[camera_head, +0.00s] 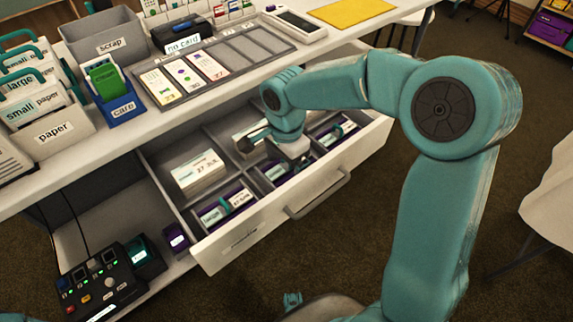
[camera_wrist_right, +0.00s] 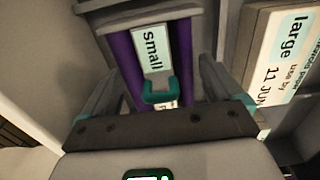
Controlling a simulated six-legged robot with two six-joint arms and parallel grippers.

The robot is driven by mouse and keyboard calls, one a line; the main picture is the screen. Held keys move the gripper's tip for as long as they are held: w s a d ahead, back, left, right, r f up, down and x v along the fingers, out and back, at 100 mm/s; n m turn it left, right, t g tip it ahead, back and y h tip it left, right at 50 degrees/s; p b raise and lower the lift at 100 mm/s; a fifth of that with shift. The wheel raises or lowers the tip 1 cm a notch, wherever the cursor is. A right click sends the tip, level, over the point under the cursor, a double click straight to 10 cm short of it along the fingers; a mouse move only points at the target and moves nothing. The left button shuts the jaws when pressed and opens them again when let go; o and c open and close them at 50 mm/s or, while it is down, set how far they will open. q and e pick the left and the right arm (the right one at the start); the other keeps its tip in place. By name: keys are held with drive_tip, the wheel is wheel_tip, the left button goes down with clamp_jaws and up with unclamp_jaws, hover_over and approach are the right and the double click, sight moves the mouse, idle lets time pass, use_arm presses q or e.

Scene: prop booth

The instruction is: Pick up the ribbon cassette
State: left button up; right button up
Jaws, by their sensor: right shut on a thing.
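A purple ribbon cassette (camera_wrist_right: 126,62) with a pale label reading "small" and a teal clip lies between the fingers of my right gripper (camera_wrist_right: 160,72) in the wrist view. In the head view my right gripper (camera_head: 281,163) reaches down into a middle compartment of the open drawer (camera_head: 240,235), shut on this cassette (camera_head: 274,173), which is partly hidden by the gripper. Other purple cassettes lie in the front left compartment (camera_head: 228,206) and the right compartment (camera_head: 337,132). My left gripper is not in view.
White label stacks (camera_head: 197,172) fill the compartments behind, one reading "large" (camera_wrist_right: 280,55) beside my gripper in the wrist view. Drawer dividers and walls stand close around it. The tabletop above holds a card tray (camera_head: 265,36) and bins. A device with buttons (camera_head: 102,284) stands lower left.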

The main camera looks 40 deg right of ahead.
wheel_tip(320, 180, up, 19)
drive_tip(key=p, duration=0.4)
drive_tip(key=shift+p, duration=0.35)
